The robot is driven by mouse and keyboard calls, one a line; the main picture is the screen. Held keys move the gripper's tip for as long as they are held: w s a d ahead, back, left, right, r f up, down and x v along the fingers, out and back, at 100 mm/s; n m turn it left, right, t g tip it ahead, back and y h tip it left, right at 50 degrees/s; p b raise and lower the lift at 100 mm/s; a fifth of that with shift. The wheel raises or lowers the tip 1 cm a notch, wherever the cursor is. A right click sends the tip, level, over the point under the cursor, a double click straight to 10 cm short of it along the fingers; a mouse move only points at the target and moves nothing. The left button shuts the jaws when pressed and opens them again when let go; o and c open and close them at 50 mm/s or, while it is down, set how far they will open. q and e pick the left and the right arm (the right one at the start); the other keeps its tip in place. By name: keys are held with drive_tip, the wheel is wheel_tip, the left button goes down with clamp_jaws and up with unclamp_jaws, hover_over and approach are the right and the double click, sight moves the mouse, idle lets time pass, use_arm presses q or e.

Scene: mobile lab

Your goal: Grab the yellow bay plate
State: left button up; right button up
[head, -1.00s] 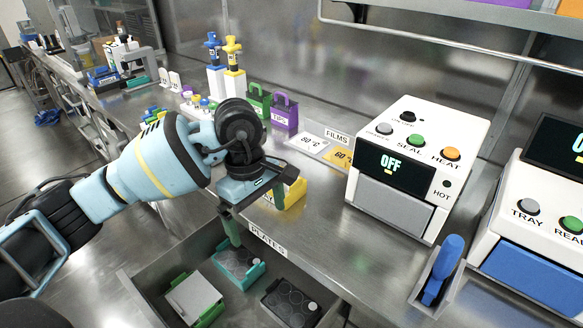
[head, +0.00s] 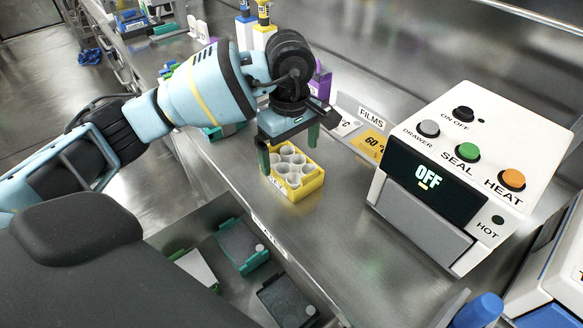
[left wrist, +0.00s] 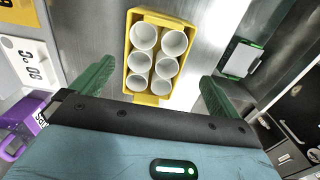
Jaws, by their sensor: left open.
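The yellow bay plate (head: 300,187) is a small yellow holder with several round white wells. It sits on the steel counter near the front edge, behind the open drawer. My left gripper (head: 288,158) is open, pointing down at the plate, and partly covers its far side in the head view. In the left wrist view the plate (left wrist: 152,88) lies between the two spread green fingers (left wrist: 155,78), with a gap on each side. I see no contact; the exact height of the fingertips above it is hard to tell. My right gripper is not in view.
A white sealer (head: 455,180) reading OFF stands right of the plate. The open drawer (head: 205,215) below holds a teal-framed plate (head: 241,247) and a dark plate (head: 286,302). A purple tips box (head: 321,82) and a yellow film card (head: 371,143) lie behind.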

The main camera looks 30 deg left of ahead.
sight(291, 164)
use_arm(q)
drive_tip(key=shift+w+a+f, duration=0.1)
drive_tip(key=shift+w+f, duration=0.05)
drive_tip(key=shift+f, duration=0.85)
drive_tip(key=shift+w+a+f, duration=0.1)
drive_tip(key=shift+w+f, duration=0.1)
drive_tip(key=shift+f, duration=0.75)
drive_tip(key=shift+w+f, duration=0.15)
drive_tip(key=shift+f, duration=0.85)
drive_tip(key=c, duration=1)
drive_tip(key=shift+c, duration=0.2)
drive_tip(key=shift+r, duration=0.15)
drive_tip(key=shift+r, duration=0.55)
wheel_tip(291, 164, up, 2)
drive_tip(key=shift+r, duration=0.25)
drive_tip(key=s+d, duration=0.2)
drive_tip(key=s, duration=0.5)
drive_tip(key=s+d+r, duration=0.1)
drive_tip(key=s, duration=0.7)
drive_tip(key=shift+s+d+b, duration=0.3)
drive_tip(key=shift+d+b, duration=0.1)
drive_tip(key=shift+r, duration=0.1)
